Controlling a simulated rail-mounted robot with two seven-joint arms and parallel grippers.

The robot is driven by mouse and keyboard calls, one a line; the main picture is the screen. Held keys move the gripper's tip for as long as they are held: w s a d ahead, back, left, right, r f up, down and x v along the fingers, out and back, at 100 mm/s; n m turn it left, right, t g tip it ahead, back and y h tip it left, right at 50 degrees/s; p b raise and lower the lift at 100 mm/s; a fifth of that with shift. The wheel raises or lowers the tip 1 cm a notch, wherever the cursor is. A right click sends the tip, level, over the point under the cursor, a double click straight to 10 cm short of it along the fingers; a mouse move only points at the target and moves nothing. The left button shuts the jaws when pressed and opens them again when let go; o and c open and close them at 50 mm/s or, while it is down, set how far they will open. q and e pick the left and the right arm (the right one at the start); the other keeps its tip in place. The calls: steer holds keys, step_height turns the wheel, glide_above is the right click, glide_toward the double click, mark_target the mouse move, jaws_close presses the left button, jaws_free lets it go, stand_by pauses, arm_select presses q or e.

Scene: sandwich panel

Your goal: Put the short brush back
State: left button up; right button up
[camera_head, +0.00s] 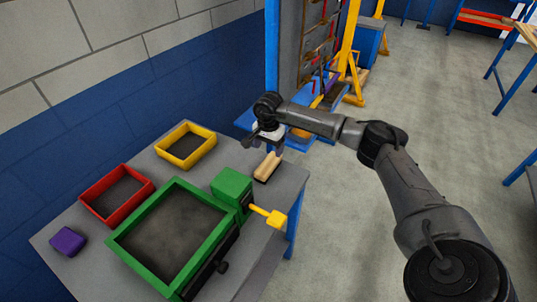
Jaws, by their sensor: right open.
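A short tan wooden piece, which looks like the short brush (267,168), lies on the grey table near its back right edge. My right gripper (266,149) points down just above and behind the brush's far end. Its jaws are open. Whether the fingertips touch the brush cannot be told from this angle. My left gripper is not in view.
A green-framed tray (128,237) with a green block (231,184) and yellow handle (270,215) fills the table's middle. A red tray (88,196), yellow tray (171,159) and purple block (67,241) stand around it. A wall rises behind.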

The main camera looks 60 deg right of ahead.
steer(key=shift+r, duration=1.3)
